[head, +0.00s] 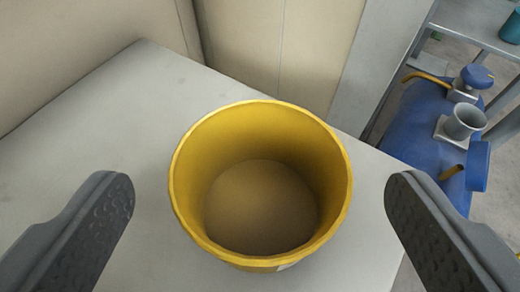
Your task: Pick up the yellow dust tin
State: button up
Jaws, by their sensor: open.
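The yellow dust tin (260,118) stands upright on a light grey surface, in the middle of the head view. I look down into its open round mouth; a flat brownish bottom or layer of dust shows inside. My gripper (262,195) is open, with one dark textured finger to the left of the tin and one to the right. There is a gap between each finger and the tin, and neither touches it. Most of the tin's outer wall is hidden below its rim.
The grey surface (120,120) is bare around the tin. Beige panels (275,50) rise behind it. Beyond its right edge, lower down, are a blue tank (420,125) with fittings and a grey metal rack (475,35).

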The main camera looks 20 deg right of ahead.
aim_at(260, 131)
jog(key=shift+b+x, duration=1.05)
jog(key=shift+x, duration=1.7)
jog(key=shift+r, duration=0.1)
jog(key=c, duration=1.1)
